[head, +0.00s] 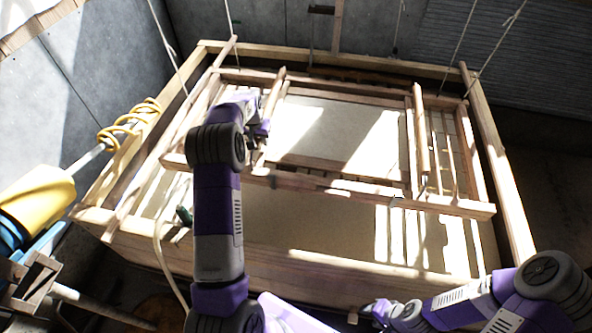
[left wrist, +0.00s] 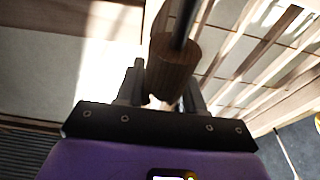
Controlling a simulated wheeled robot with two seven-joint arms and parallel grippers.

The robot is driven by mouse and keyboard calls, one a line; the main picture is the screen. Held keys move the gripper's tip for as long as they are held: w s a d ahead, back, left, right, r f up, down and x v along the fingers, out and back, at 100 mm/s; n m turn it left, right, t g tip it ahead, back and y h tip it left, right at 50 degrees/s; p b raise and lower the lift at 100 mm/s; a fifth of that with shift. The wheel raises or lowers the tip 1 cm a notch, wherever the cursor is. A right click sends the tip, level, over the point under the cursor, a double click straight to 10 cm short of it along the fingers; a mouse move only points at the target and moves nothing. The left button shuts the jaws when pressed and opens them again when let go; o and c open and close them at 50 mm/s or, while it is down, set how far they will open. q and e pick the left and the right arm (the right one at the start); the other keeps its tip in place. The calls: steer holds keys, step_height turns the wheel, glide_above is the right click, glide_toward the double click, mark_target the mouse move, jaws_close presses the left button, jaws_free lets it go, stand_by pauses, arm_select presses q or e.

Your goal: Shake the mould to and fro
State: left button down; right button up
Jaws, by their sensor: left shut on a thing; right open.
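The mould (head: 340,185) is a wooden frame with a pale sheet area inside, hanging on ropes above a large wooden vat (head: 200,245). Two wooden handle bars run across it, a left one (head: 275,92) and a right one (head: 421,130). My left gripper (head: 262,130) is at the left bar. In the left wrist view my left gripper (left wrist: 163,98) is shut on a round brown wooden handle (left wrist: 172,65) between its fingers. My right gripper (head: 378,312) is low at the front edge of the vat, open and apart from the mould; its fingertips are hard to make out.
Ropes (head: 460,60) rise from the frame corners. A yellow coiled hose (head: 130,125) hangs at the vat's left side. A yellow container (head: 38,198) and a wooden stand (head: 35,280) are at the left. Grey walls close off the back.

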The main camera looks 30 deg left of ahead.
mark_target(252, 152)
arm_select(q)
steer(key=shift+w, duration=0.3)
steer(key=shift+s, duration=0.15)
steer(key=shift+s+d+b, duration=0.1)
steer(key=shift+s+b, duration=0.25)
steer(key=s, duration=0.2)
steer(key=s+d+b, duration=0.1)
steer(key=s, duration=0.1)
steer(key=s+d+b, duration=0.1)
steer(key=s, duration=0.1)
steer(key=shift+s+d, duration=0.1)
steer(key=shift+s, duration=0.3)
